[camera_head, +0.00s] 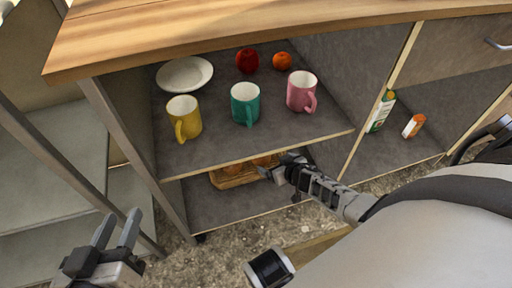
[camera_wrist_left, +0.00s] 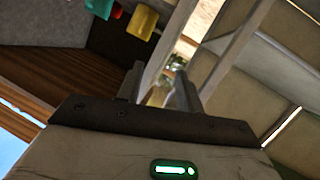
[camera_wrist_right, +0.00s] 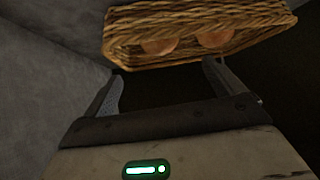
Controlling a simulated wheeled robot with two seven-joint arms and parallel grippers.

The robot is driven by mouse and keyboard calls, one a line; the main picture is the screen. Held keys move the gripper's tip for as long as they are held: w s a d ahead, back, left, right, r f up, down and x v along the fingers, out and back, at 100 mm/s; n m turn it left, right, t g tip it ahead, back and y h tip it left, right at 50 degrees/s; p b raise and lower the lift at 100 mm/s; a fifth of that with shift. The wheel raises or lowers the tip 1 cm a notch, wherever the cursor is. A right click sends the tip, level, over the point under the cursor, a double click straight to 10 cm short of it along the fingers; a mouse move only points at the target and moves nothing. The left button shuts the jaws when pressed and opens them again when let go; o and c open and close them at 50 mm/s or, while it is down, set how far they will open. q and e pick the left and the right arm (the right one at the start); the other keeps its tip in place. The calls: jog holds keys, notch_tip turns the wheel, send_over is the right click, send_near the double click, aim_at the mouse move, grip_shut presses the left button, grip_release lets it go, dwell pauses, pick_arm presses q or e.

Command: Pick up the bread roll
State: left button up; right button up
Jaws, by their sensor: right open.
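A wicker basket (camera_head: 232,180) sits on the lower shelf under the mugs, partly hidden by the upper shelf and my right gripper. In the right wrist view the basket (camera_wrist_right: 200,15) is at the top, with two round brown bread rolls in it, one at left (camera_wrist_right: 158,47) and one at right (camera_wrist_right: 215,39). In the head view a roll (camera_head: 262,161) shows only in part. My right gripper (camera_head: 268,172) reaches in at the basket's right end; its jaws (camera_wrist_right: 165,85) are open and empty, apart from the rolls. My left gripper (camera_head: 118,230) is open and empty at lower left, outside the cabinet.
The upper shelf (camera_head: 222,147) lies close above the basket. It holds a yellow mug (camera_head: 184,119), a green mug (camera_head: 245,103), a pink mug (camera_head: 300,92), a white plate (camera_head: 184,74), a red apple (camera_head: 247,60) and an orange (camera_head: 282,61).

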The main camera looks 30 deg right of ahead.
aim_at(266, 163)
jog(key=b+x, duration=0.2)
jog(key=x, duration=0.1)
jog(key=b+x, duration=0.2)
jog(key=x, duration=0.1)
jog(key=shift+s+f, duration=0.2)
jog(key=shift+f, duration=0.15)
jog(key=shift+b+x, duration=0.85)
jog(key=shift+b, duration=0.1)
jog(key=shift+w, duration=0.4)
jog(key=shift+w+f+b, duration=0.15)
jog(key=shift+w+b, duration=0.05)
jog(key=shift+b, duration=0.25)
jog(key=b+x, duration=0.3)
jog(key=shift+w+f+b, duration=0.4)
jog(key=shift+w+b, duration=0.2)
jog(key=shift+b, duration=0.25)
pick_arm(q)
notch_tip(266, 163, up, 13)
jog(key=m+t+h, duration=0.5)
jog(key=m+h, duration=0.4)
jog(key=shift+w+d+f+t+h, duration=0.15)
jog(key=shift+w+d+t+h, duration=0.15)
jog(key=shift+d+t+h, duration=0.1)
pick_arm(e)
jog(key=c, duration=1)
